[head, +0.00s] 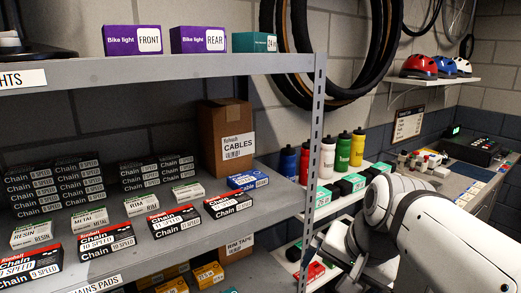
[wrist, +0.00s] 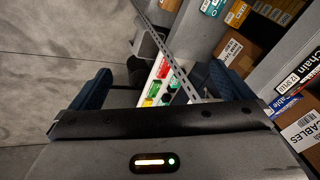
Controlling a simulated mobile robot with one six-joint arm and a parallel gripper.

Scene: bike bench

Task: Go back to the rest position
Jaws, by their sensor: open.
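My gripper (head: 322,255) is at the lower middle right of the head view, in front of the shelf's right end post. My white and grey arm reaches in from the lower right corner. In the wrist view my gripper (wrist: 160,84) shows its two blue-padded fingers wide apart at left and right, with nothing between them. The wrist view looks past the fingers to a white shelf (wrist: 158,82) with red, green and dark items and to a perforated metal post.
A grey shelf unit (head: 190,66) fills the left, with chain boxes, a cables carton (head: 226,137) and bike light boxes (head: 133,40). Bottles (head: 343,152) stand on a smaller shelf behind its post. A workbench (head: 470,180) is at the right. Bare floor (wrist: 60,60) shows at left in the wrist view.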

